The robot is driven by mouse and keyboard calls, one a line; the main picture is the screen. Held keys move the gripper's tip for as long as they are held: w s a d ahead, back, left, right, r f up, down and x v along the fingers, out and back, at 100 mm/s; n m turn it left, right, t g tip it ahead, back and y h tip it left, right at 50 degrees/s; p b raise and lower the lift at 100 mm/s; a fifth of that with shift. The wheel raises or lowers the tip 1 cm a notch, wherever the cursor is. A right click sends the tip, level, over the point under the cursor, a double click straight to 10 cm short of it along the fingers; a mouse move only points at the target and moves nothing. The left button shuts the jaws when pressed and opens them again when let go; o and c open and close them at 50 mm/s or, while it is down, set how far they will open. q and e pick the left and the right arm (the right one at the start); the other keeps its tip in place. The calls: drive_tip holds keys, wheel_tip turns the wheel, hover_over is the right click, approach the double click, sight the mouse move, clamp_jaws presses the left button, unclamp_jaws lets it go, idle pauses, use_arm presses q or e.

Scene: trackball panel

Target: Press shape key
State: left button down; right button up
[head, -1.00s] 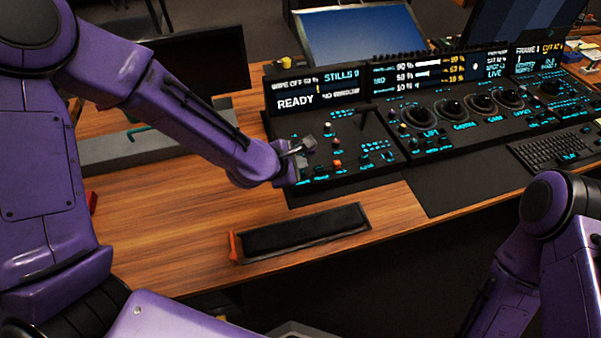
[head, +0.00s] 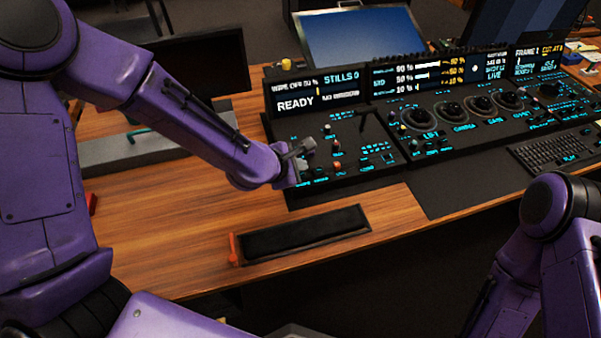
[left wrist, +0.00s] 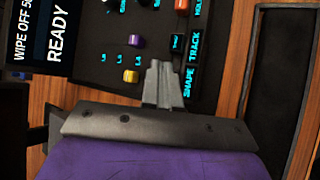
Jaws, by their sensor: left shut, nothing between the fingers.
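The trackball panel (head: 350,150) is a dark console with cyan labels and small coloured knobs. The cyan SHAPE label (left wrist: 188,83) is at its front-left corner, beside the TRACK label (left wrist: 194,47). My left gripper (head: 302,170) is shut and empty, low over that corner. In the left wrist view its grey fingers (left wrist: 160,82) lie right beside the SHAPE label and cover the spot where its key would be. I cannot tell whether the fingertips touch the panel. My right arm shows at the lower right, but its gripper is out of view.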

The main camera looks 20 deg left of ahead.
use_arm(q)
drive_tip(key=shift+f, duration=0.1)
idle(0.7)
drive_tip(key=shift+f, duration=0.35)
drive_tip(key=shift+f+b, duration=0.5)
idle(0.6)
idle(0.4)
drive_tip(key=shift+r+p, duration=0.95)
drive_tip(key=shift+p, duration=0.1)
wheel_tip(320, 180, up, 5)
drive_tip(key=p, duration=0.5)
